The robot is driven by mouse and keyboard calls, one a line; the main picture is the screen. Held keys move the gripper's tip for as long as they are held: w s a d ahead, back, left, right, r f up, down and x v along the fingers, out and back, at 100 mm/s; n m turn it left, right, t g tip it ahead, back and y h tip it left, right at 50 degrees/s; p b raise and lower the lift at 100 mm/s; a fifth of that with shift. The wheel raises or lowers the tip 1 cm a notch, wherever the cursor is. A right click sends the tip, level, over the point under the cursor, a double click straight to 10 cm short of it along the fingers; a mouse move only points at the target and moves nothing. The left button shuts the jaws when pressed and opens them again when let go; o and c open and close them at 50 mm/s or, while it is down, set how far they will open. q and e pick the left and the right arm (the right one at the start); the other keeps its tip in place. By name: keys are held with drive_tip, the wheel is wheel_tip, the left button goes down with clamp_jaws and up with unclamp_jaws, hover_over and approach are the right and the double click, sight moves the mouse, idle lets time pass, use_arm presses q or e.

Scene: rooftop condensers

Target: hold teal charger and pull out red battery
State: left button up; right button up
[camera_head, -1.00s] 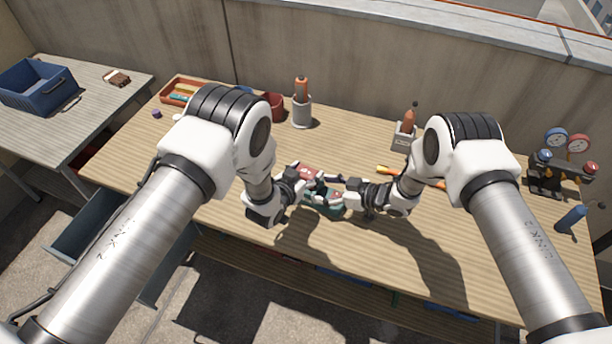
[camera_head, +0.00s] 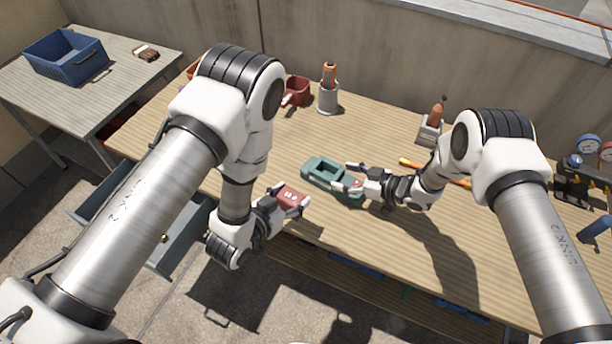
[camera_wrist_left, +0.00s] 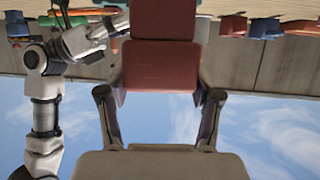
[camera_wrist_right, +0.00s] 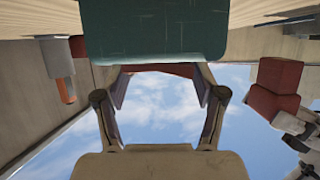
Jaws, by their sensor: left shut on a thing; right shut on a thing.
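The teal charger (camera_head: 322,173) lies on the wooden workbench in the head view, its open bay showing at its left part. My right gripper (camera_head: 357,184) is shut on the charger's right end, and the charger fills the top of the right wrist view (camera_wrist_right: 155,32). My left gripper (camera_head: 292,207) is shut on the red battery (camera_head: 289,194), left of and apart from the charger, near the bench's front edge. The battery also shows large between the fingers in the left wrist view (camera_wrist_left: 160,65) and at the right of the right wrist view (camera_wrist_right: 277,88).
Behind stand a red mug (camera_head: 297,92), a grey cup with an orange-handled tool (camera_head: 328,98) and a grey holder (camera_head: 430,130). A screwdriver (camera_head: 420,166) lies behind my right gripper. A gauge set (camera_head: 585,170) is at the far right.

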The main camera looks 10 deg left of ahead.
use_arm(q)
drive_tip(key=shift+s+a, duration=0.2)
drive_tip(key=shift+s, duration=0.2)
use_arm(e)
drive_tip(key=o, duration=1.7)
drive_tip(key=shift+c, duration=0.2)
use_arm(q)
wheel_tip(320, 180, up, 4)
drive_tip(key=p, duration=0.3)
drive_tip(key=shift+f+p, duration=0.1)
drive_tip(key=shift+p, duration=0.25)
use_arm(e)
drive_tip(key=v, duration=0.9)
drive_tip(key=shift+w, duration=0.1)
